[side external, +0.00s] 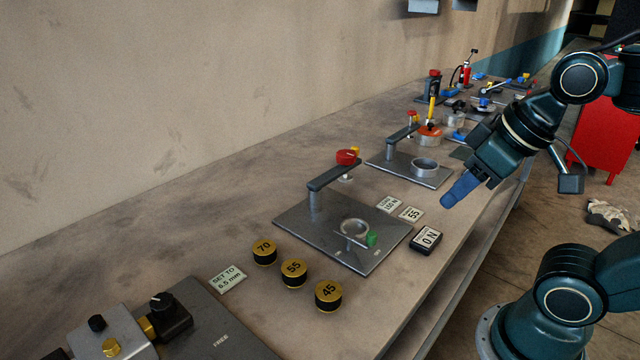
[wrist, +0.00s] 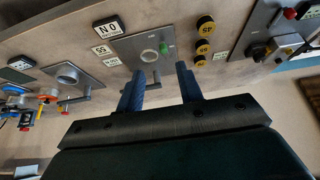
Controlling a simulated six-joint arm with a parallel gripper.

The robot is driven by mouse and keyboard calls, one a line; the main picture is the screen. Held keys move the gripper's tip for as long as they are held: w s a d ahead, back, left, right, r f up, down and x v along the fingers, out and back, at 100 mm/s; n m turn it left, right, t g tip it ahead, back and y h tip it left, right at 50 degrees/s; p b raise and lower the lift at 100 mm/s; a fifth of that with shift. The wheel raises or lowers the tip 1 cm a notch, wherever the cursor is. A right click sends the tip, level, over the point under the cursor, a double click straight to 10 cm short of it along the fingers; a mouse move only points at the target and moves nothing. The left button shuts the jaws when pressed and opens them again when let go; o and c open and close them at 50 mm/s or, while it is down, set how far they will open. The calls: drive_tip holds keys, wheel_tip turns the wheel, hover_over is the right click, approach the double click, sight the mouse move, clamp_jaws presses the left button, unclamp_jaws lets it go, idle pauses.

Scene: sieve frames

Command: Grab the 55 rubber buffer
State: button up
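The 55 rubber buffer (side external: 294,273) is a short black cylinder with a gold top marked 55. It stands upright on the bench, between the 70 buffer (side external: 264,252) and the 45 buffer (side external: 328,296). In the wrist view the 55 buffer (wrist: 203,47) is the middle one of the row at upper right. My gripper (side external: 447,201) is above the bench's front edge, well to the right of the buffers and apart from them. In the wrist view its two blue fingers (wrist: 159,70) are spread with nothing between them.
A steel plate with a post, arm and ring (side external: 290,222) stands between my gripper and the buffers. A 0 N display (side external: 427,239) sits at the front edge. A SET TO card (side external: 228,279) and a gauge block (side external: 170,314) lie left of the buffers. A second fixture (side external: 405,168) stands behind.

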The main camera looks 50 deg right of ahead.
drive_tip(key=o, duration=0.7)
drive_tip(key=n+g, duration=0.6)
drive_tip(key=n, duration=1.2)
hover_over(294, 266)
wheel_tip(294, 266, down, 7)
drive_tip(key=shift+r, duration=0.2)
drive_tip(key=shift+f, duration=4.3)
drive_tip(key=shift+f, duration=0.15)
